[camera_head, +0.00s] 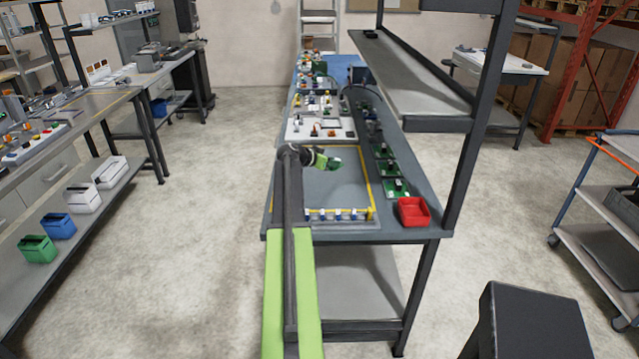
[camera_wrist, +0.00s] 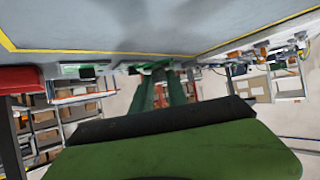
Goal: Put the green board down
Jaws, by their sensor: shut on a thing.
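My gripper (camera_head: 318,162) is over the workbench, above a bare grey area framed by a yellow line. It is shut on the green board (camera_head: 331,163), which looks small in the head view and sits at the gripper's tip. The blue-grey workbench (camera_head: 420,228) lies below. I cannot tell how high the board is above the surface.
A red bin (camera_head: 413,211) stands at the bench's front right corner. Small blue and white pieces (camera_head: 338,214) line the front of the yellow frame. Several green boards (camera_head: 394,187) stand along the right side. A white tray (camera_head: 300,131) lies behind. An upper shelf (camera_head: 420,100) overhangs the right.

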